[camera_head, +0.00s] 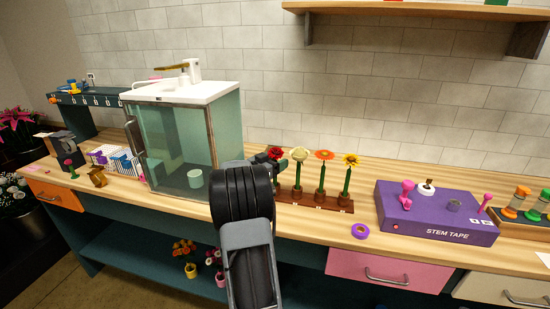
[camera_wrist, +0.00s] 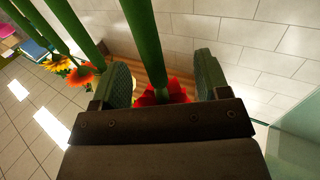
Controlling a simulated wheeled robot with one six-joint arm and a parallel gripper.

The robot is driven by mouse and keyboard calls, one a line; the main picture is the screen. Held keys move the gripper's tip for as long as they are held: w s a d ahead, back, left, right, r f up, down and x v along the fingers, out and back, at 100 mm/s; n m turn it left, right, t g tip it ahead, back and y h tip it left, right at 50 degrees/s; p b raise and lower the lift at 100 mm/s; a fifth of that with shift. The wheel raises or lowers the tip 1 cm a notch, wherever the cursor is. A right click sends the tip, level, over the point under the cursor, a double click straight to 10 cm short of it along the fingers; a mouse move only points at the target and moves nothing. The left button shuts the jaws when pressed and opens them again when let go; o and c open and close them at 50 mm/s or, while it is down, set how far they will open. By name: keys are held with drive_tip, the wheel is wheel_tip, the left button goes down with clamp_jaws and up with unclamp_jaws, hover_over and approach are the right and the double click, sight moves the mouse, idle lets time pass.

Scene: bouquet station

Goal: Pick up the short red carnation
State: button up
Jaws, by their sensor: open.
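The red carnation (camera_head: 276,152) stands upright at the left end of a wooden rack (camera_head: 312,200), beside a cream (camera_head: 300,153), an orange (camera_head: 323,155) and a yellow flower (camera_head: 350,159). My gripper (camera_head: 269,158) is at its bloom in the head view, which hides part of the flower. In the wrist view my gripper (camera_wrist: 163,72) is open, with one finger on each side of a green stem (camera_wrist: 148,45). The red bloom (camera_wrist: 165,92) shows between the fingers, partly hidden by the gripper body. Gaps show between stem and fingers.
A glass-fronted cabinet (camera_head: 208,122) stands close on the left. A purple stem tape station (camera_head: 436,212) and a purple tape roll (camera_head: 360,231) are to the right. The tiled wall (camera_head: 400,105) is behind; a wooden shelf (camera_head: 420,10) hangs above.

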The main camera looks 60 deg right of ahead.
sight(275, 146)
drive_tip(key=shift+c, duration=0.4)
clamp_jaws()
drive_tip(key=shift+r, duration=0.1)
wheel_tip(275, 146, up, 10)
drive_tip(key=shift+f+p, duration=0.1)
drive_tip(key=shift+p, duration=0.55)
wheel_tip(275, 146, up, 7)
drive_tip(key=p, duration=0.7)
